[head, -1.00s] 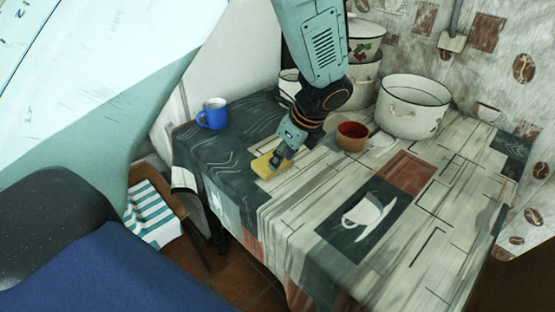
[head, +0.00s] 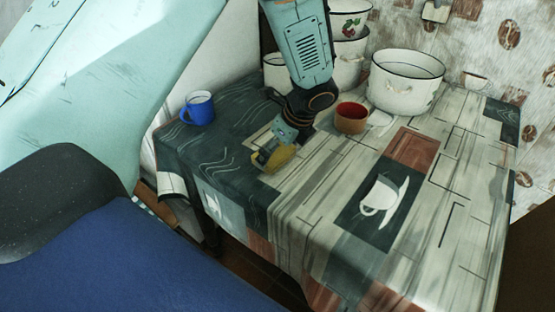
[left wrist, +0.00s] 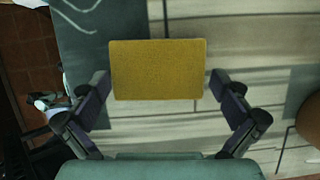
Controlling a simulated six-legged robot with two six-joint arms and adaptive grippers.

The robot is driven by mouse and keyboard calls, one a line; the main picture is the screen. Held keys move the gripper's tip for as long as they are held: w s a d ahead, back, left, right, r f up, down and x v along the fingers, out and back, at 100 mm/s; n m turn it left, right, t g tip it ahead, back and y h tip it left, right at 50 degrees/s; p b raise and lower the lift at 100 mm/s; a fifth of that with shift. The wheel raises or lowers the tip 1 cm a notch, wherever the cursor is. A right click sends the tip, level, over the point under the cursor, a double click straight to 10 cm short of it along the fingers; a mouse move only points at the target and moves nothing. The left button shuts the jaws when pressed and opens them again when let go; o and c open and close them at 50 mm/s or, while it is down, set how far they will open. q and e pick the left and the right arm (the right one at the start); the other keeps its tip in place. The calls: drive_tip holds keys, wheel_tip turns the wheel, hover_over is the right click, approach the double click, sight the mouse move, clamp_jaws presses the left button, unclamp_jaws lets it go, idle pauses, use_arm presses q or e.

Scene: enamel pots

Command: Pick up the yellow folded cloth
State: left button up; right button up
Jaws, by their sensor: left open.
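The yellow folded cloth (head: 281,158) is at the near left part of the table, partly hidden by my left gripper (head: 268,152) in the head view. In the left wrist view the cloth (left wrist: 158,62) is a flat, mustard-yellow rectangle in the upper middle. My left gripper (left wrist: 158,86) is open, with one finger close to each side edge of the cloth. I cannot tell whether the fingers touch it. My right gripper is not in view.
A blue mug (head: 199,107) stands left of my arm. A red-brown bowl (head: 350,119) stands to its right. A large white enamel pot (head: 405,85) and more pots stand behind. The patterned table (head: 400,255) is clear at the front right.

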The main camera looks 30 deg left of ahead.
sight(275, 153)
use_arm(q)
drive_tip(key=shift+s+a, duration=0.35)
drive_tip(key=shift+a, duration=0.3)
drive_tip(key=shift+s+r, duration=0.15)
drive_tip(key=shift+w+d, duration=0.3)
drive_tip(key=shift+d, duration=0.3)
drive_tip(key=shift+c, duration=1)
drive_tip(key=shift+w+d, duration=0.1)
drive_tip(key=shift+w, duration=0.05)
drive_tip(key=shift+c, duration=1.4)
drive_tip(key=shift+s+a, duration=0.35)
drive_tip(key=shift+a, duration=0.05)
drive_tip(key=shift+c, duration=1.1)
drive_tip(key=shift+w+d, duration=0.15)
drive_tip(key=shift+d, duration=0.1)
drive_tip(key=shift+w+r, duration=0.15)
drive_tip(key=shift+r, duration=0.1)
wheel_tip(275, 153, up, 9)
drive_tip(key=p, duration=0.3)
drive_tip(key=shift+a+r+p, duration=0.2)
drive_tip(key=shift+p, duration=0.1)
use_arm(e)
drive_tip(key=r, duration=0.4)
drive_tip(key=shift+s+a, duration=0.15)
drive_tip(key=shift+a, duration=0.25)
use_arm(q)
drive_tip(key=shift+s, duration=0.2)
